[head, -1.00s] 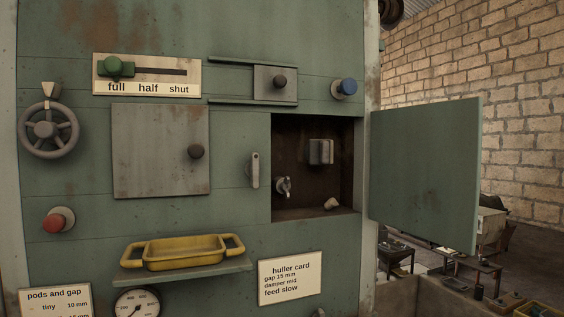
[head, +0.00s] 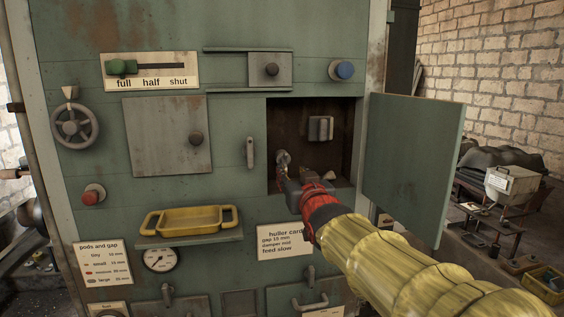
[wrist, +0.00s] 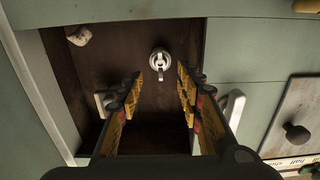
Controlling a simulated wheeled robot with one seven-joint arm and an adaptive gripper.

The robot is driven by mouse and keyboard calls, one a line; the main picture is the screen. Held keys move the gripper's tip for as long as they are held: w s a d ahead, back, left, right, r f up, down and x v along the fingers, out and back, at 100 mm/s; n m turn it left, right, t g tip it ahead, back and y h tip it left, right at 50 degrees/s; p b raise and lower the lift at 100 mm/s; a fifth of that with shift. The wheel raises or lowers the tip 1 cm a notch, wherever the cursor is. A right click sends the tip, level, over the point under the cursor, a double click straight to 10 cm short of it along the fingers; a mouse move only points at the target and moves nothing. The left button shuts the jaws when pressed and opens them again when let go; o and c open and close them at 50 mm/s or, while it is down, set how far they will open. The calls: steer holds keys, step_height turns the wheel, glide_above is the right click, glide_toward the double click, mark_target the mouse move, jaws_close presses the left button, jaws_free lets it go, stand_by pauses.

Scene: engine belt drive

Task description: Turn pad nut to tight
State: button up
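A small metal nut with a projecting lever or wing (head: 283,158) sits on the back wall of the dark open compartment (head: 290,115). It also shows near the top middle of the wrist view (wrist: 160,62), with its wing pointing toward my gripper. I take it for the pad nut. My gripper (head: 287,176) reaches into the compartment's lower left, just below the nut in the head view. In the wrist view my gripper (wrist: 159,84) is open and empty. Its fingers stand apart on either side of the line to the nut, not touching it. No tight mark is legible.
The green door (head: 412,165) stands open at the right of the compartment. A grey block (head: 320,128) sits on the back wall right of the nut. A pale lump (wrist: 79,36) lies in the compartment. A handle (head: 250,153) is just left of the opening.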

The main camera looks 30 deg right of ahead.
mark_target(285, 161)
steer(key=shift+r+p+x, duration=0.1)
steer(key=shift+p+x, duration=0.65)
steer(key=shift+x, duration=1.25)
steer(key=shift+r+p+x, duration=0.15)
steer(key=shift+p+x, duration=0.55)
steer(key=shift+x, duration=1.3)
steer(key=shift+c, duration=0.6)
steer(key=c, duration=0.7)
jaws_close()
